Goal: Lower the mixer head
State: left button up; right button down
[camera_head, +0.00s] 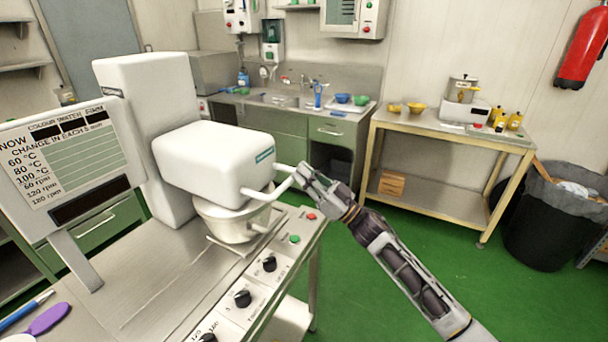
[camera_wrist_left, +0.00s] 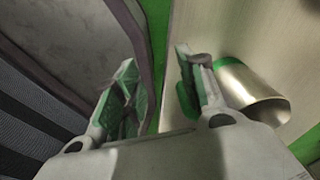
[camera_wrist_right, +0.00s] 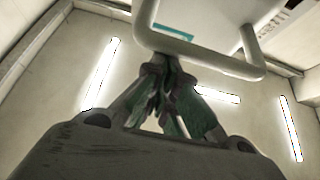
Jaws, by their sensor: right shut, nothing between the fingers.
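The white mixer head (camera_head: 215,160) sits over the pale mixing bowl (camera_head: 235,222) and looks close to level; I cannot tell whether it is fully down. Its white bar handle (camera_head: 262,192) sticks out at the front right. My right gripper (camera_head: 302,176) is shut and empty, with its tips at the handle's right end. In the right wrist view the shut fingers (camera_wrist_right: 165,70) are close against the handle bar (camera_wrist_right: 200,60); contact is unclear. My left gripper (camera_wrist_left: 158,90) is open with nothing between its fingers. It is out of the head view.
A control panel (camera_head: 255,285) with knobs and buttons runs along the mixer table. A display board (camera_head: 75,155) stands at left. A purple spatula (camera_head: 48,318) lies front left. A metal cylinder (camera_wrist_left: 250,92) is right of my left gripper.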

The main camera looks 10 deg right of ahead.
pick_arm(q)
jog(key=shift+s+r, duration=0.1)
jog(key=shift+r, duration=0.05)
pick_arm(e)
jog(key=shift+f, duration=0.2)
notch_tip(320, 180, up, 4)
jog(key=r+p, duration=0.1)
jog(key=p, duration=0.3)
pick_arm(q)
jog(key=s+b, duration=0.1)
jog(key=d+r+b, duration=0.1)
jog(key=shift+s+b, duration=0.3)
jog(key=shift+s, duration=0.1)
pick_arm(e)
jog(key=v, duration=1.1)
pick_arm(q)
jog(key=shift+d, duration=0.4)
pick_arm(e)
jog(key=shift+f, duration=0.15)
jog(key=shift+w+n, duration=0.1)
jog(key=shift+n, duration=0.2)
